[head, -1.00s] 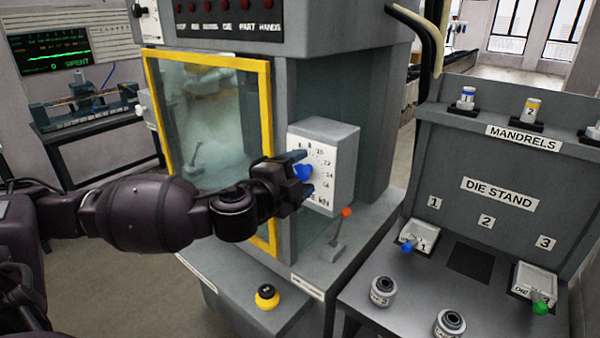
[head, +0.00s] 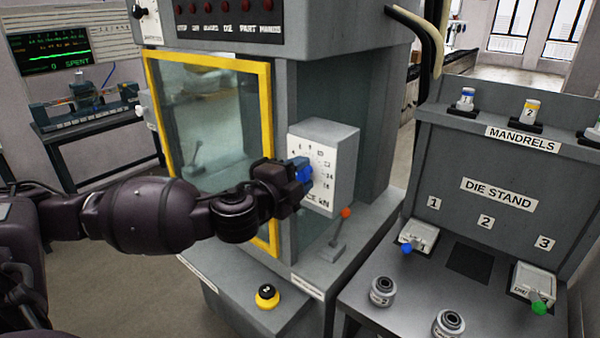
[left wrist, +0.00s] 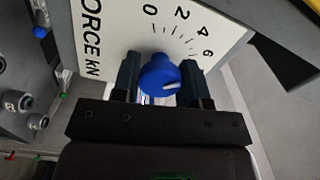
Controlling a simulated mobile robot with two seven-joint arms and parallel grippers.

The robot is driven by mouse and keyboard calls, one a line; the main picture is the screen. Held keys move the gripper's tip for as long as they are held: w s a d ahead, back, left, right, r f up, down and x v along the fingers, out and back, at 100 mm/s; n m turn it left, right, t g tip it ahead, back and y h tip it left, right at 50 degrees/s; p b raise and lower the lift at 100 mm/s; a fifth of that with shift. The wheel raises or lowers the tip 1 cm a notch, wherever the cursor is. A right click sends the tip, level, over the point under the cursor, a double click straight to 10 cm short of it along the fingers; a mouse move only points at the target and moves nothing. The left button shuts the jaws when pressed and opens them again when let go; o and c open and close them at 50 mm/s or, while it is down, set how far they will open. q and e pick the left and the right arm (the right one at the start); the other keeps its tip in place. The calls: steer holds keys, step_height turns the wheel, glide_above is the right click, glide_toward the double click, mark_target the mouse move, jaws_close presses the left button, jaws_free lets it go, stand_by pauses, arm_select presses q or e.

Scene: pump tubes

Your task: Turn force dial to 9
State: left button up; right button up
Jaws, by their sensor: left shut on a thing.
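The force dial is a blue knob (left wrist: 160,75) on a white scale plate (left wrist: 112,35) marked FORCE kN. The plate's 0, 2, 4 and 6 show in the left wrist view. My left gripper (head: 302,172) is shut on the knob, with one dark finger on each side. The knob also shows between the fingers in the left wrist view. Its white pointer mark (left wrist: 171,87) points right, towards the right finger. That finger hides the numbers beyond 6, so I cannot tell the exact reading. My right gripper is not in view.
A yellow and black button (head: 267,296) sits lower front. The die stand (head: 485,215) is at right.

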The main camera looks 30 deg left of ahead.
arm_select(q)
steer(key=m+p, duration=0.1)
steer(key=m, duration=0.2)
steer(key=shift+r+p, duration=0.1)
steer(key=shift+p, duration=0.3)
steer(key=m+p, duration=0.2)
steer(key=m, duration=0.2)
steer(key=shift+m, duration=0.3)
steer(key=shift+m+p, duration=0.65)
steer(key=shift+m, duration=0.95)
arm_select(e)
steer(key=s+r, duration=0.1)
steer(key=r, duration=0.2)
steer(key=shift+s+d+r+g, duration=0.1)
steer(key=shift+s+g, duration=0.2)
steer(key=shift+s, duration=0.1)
arm_select(q)
steer(key=shift+m, duration=0.3)
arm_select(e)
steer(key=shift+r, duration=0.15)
arm_select(q)
steer(key=o, duration=0.9)
steer(key=shift+o, duration=0.2)
